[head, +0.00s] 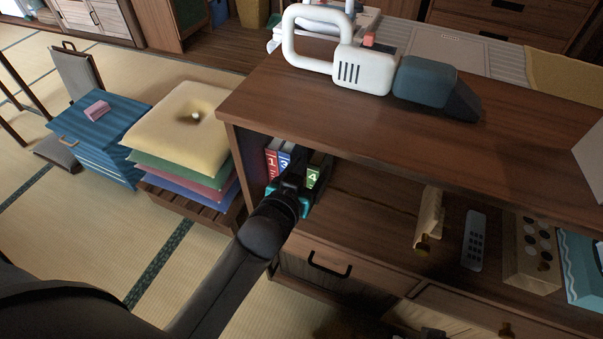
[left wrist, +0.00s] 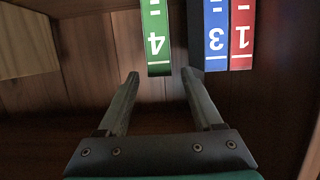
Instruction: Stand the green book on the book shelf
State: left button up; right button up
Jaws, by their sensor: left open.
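The green book (head: 313,177) with a white 4 on its spine stands in the shelf (head: 345,207) compartment, to the right of the blue book (head: 285,158) marked 3 and the red book (head: 271,165) marked 1. My left gripper (head: 303,184) reaches into the compartment and partly hides the books. In the left wrist view, where the numbers appear upside down, the open fingers (left wrist: 160,74) lie on either side of the green book's (left wrist: 155,40) near end, with a gap on both sides. A gap separates the green book from the blue book (left wrist: 216,36). My right gripper is not seen.
The shelf top overhangs my left gripper, with a white and blue-grey handheld appliance (head: 362,68) on it. A remote (head: 474,240) and a box with round holes (head: 532,250) lie further right on the shelf. Stacked cushions (head: 180,120) stand left of it.

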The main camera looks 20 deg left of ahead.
pick_arm(q)
jog(key=s+a+f+m+g+p, duration=0.1)
jog(key=s+f+g, duration=1)
jog(key=s+f, duration=0.9)
jog(key=s, duration=0.2)
jog(key=shift+s+f+m+g, duration=0.25)
jog(key=shift+s+m+g, duration=0.05)
jog(key=shift+m+g, duration=0.1)
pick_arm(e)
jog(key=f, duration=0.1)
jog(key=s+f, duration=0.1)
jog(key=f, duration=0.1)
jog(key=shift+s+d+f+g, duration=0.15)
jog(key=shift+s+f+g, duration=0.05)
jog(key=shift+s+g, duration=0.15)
